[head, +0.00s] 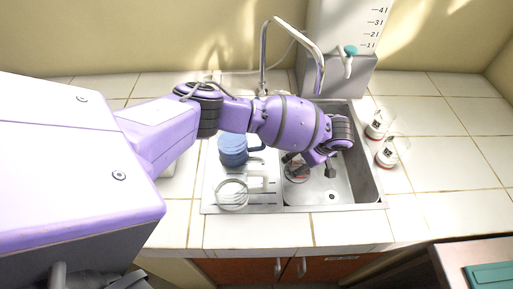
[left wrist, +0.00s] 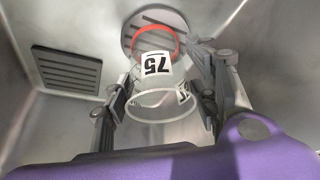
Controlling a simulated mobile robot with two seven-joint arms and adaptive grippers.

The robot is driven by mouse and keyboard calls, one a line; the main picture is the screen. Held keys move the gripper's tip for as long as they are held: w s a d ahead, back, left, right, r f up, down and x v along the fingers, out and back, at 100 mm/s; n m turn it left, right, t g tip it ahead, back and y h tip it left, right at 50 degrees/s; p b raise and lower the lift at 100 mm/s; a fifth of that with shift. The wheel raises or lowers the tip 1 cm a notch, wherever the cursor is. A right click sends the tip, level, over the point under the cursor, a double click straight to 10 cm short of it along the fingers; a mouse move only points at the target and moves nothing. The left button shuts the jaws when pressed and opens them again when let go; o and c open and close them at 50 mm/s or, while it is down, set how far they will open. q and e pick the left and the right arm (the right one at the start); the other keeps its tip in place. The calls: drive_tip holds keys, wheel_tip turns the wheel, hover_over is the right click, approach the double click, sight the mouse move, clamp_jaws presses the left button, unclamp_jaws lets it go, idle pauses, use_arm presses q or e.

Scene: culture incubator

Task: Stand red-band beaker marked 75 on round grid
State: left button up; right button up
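The beaker marked 75 (left wrist: 155,64) shows in the left wrist view, its open rim toward the camera and its red band at the far end. That end overlaps the round grid (left wrist: 164,17) on the sink floor, and the beaker looks upright on it. My left gripper (left wrist: 168,88) has one finger on each side of the beaker, spread apart; contact is hard to judge. In the head view my left gripper (head: 310,166) reaches down into the sink (head: 345,185) with fingers apart, and hides most of the beaker there. My right gripper is not in view.
Two labelled beakers (head: 386,153) stand on the tiles right of the sink. A blue mug (head: 232,151) and a pale cup-like item (head: 232,194) are on the drainboard at left. A tap (head: 264,55) arches behind. A slotted rectangular plate (left wrist: 67,70) is beside the round grid.

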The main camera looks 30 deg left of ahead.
use_arm(q)
drive_tip(key=shift+o, duration=0.4)
drive_tip(key=shift+r, duration=0.1)
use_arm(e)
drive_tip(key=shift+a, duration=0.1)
use_arm(q)
drive_tip(key=shift+r, duration=0.2)
drive_tip(key=p+v, duration=0.1)
drive_tip(key=v, duration=1.1)
drive_tip(key=shift+p, duration=0.4)
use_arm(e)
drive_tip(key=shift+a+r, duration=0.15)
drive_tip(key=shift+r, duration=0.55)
use_arm(q)
drive_tip(key=shift+a, duration=0.1)
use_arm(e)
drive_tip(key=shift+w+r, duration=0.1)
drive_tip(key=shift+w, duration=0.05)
